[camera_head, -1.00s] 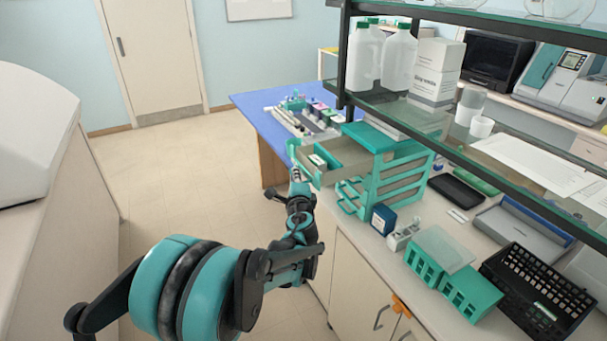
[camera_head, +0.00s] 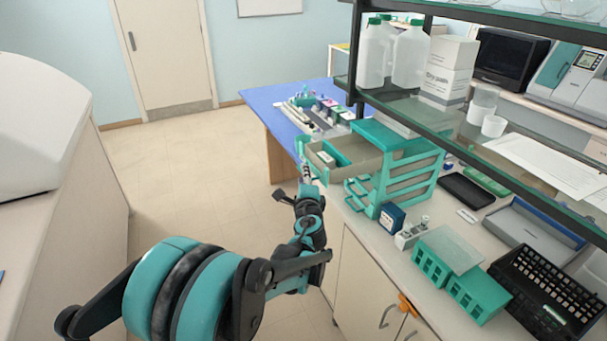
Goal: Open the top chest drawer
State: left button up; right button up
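The green chest of drawers (camera_head: 412,178) stands on the bench in the head view. Its top drawer (camera_head: 372,163) is pulled well out toward the left, showing a grey interior with a green and white item (camera_head: 333,156) in it. The lower drawers are in the chest, with green handles at the front. My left gripper (camera_head: 305,170) is at the outer front of the top drawer, by its handle. The fingers are small and partly hidden by my wrist, so their grip on the handle is unclear. My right gripper is out of view.
A glass shelf (camera_head: 470,140) with white bottles (camera_head: 408,55) hangs over the bench, close above the chest. A dark blue box (camera_head: 391,218) and green racks (camera_head: 445,262) stand nearer. Open floor (camera_head: 190,200) lies left of the bench.

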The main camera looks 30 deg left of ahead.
pick_arm(q)
jog(key=v, duration=0.9)
jog(key=shift+s+d, duration=0.2)
jog(key=shift+s, duration=0.1)
jog(key=s+d+f+n+g+h, duration=0.1)
jog(key=s+f+n+g, duration=0.2)
jog(key=s+n, duration=0.25)
jog(key=s+d+f+n+g+h, duration=0.1)
jog(key=s+f+n+g+h, duration=0.2)
jog(key=s, duration=0.4)
jog(key=s+d+f+n+g+h, duration=0.1)
jog(key=s+d+f+n+h, duration=0.3)
jog(key=s+d, duration=0.6)
jog(key=shift+s+f+n+g, duration=0.2)
jog(key=shift+f+n+g, duration=0.25)
jog(key=shift+n, duration=0.4)
